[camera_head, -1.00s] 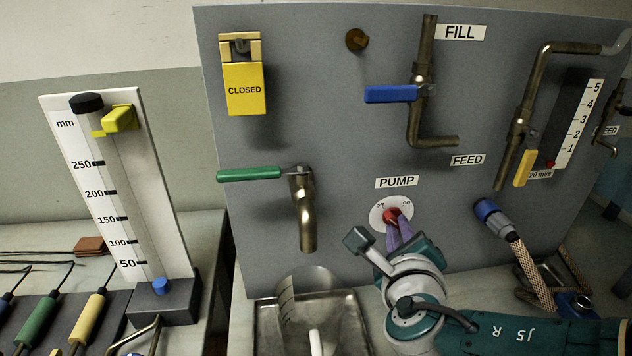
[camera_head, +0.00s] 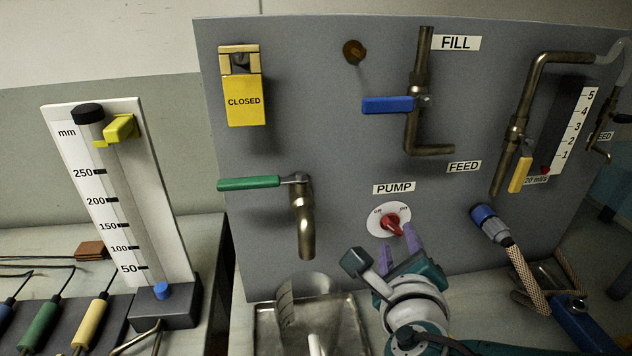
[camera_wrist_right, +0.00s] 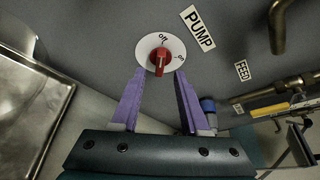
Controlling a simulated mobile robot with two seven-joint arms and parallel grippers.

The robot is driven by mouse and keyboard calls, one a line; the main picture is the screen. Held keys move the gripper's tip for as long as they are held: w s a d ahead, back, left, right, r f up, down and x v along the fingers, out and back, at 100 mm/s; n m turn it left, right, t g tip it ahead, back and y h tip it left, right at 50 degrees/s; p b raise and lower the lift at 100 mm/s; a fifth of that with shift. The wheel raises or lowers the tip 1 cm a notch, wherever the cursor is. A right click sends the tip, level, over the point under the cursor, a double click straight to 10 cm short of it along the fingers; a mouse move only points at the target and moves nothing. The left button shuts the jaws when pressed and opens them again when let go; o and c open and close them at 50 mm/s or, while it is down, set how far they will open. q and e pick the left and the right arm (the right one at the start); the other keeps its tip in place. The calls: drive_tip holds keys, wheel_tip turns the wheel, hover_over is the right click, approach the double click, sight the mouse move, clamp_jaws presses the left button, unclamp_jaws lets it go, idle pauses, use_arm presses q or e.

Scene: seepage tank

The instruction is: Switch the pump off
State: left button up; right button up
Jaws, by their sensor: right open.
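The pump switch is a red knob (camera_head: 392,223) on a round white dial (camera_head: 375,223) under the PUMP label on the grey panel. One end of the knob's bar lies toward the "off" mark at the dial's upper left. My right gripper (camera_head: 398,250) is just below and in front of the knob, open and empty, with its purple fingers apart. In the right wrist view the knob (camera_wrist_right: 159,61) shows just beyond and between the fingertips (camera_wrist_right: 160,75), apart from them. My left gripper is in neither view.
A green-handled tap (camera_head: 250,183) is left of the dial, above a metal tray (camera_head: 265,330). A blue hose connector (camera_head: 484,216) is close to the right. A blue-handled valve (camera_head: 388,104) is above.

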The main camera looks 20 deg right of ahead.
drive_tip(key=p+v, duration=0.2)
drive_tip(key=v, duration=0.5)
drive_tip(key=shift+s+a, duration=0.1)
drive_tip(key=s+m+g+y, duration=0.2)
drive_tip(key=s+m+g, duration=0.8)
drive_tip(key=m, duration=1.4)
drive_tip(key=s+a+r+m+y, duration=0.4)
drive_tip(key=s+r+m+y, duration=0.3)
drive_tip(key=m, duration=0.7)
wheel_tip(320, 180, up, 29)
drive_tip(key=s+h+p, duration=0.1)
drive_tip(key=p, duration=2.8)
drive_tip(key=shift+a+r+t, duration=0.2)
drive_tip(key=shift+a+t, duration=0.1)
